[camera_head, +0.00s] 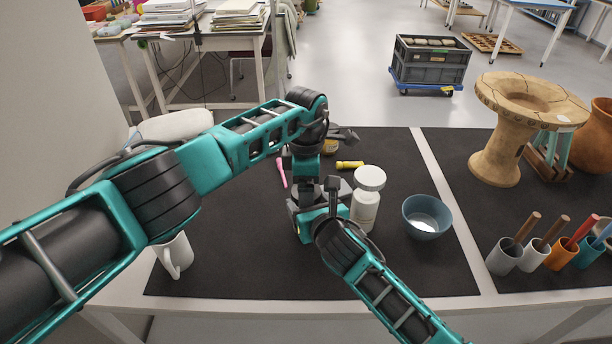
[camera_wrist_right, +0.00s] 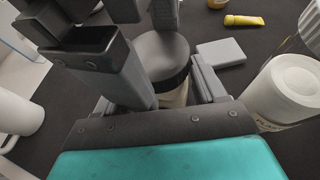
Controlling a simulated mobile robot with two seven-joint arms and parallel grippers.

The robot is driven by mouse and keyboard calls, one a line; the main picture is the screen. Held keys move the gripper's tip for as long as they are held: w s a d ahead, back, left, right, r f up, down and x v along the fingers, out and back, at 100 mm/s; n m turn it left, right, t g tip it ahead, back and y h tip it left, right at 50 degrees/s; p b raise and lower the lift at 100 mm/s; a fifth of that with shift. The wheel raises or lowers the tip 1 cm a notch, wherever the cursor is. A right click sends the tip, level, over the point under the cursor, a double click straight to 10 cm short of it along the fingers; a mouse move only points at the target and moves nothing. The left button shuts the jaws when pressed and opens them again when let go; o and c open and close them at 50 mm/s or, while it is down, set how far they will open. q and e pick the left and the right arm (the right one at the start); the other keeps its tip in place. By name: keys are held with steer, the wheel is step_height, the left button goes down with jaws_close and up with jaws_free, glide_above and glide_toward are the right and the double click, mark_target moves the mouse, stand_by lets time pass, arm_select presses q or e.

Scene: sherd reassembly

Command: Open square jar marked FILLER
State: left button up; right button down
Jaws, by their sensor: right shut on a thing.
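In the right wrist view a pale jar with a dark grey rounded lid (camera_wrist_right: 165,55) stands between the fingers of my right gripper (camera_wrist_right: 174,84). The right gripper is shut on this jar's body, below the lid. No marking on it can be read, and its lower part is hidden by my gripper. My left gripper (camera_wrist_right: 148,10) shows from above, its dark fingers close over the lid; whether they touch or grip it is not clear. In the head view my arms cover the jar, and both grippers meet near the mat's middle.
A white lidded jar (camera_head: 366,203) with a partly hidden label stands just right of the grippers. A blue bowl (camera_head: 427,216) is further right. A white mug (camera_head: 173,256) stands left. A yellow tube (camera_head: 350,164), a pink tool (camera_head: 281,172) and a grey slab (camera_wrist_right: 221,52) lie nearby.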

arm_select(q)
steer(key=shift+f, duration=0.1)
steer(key=c, duration=1.1)
steer(key=n, duration=0.7)
steer(key=shift+c, duration=0.2)
steer(key=o, duration=1.2)
steer(key=shift+c, duration=0.2)
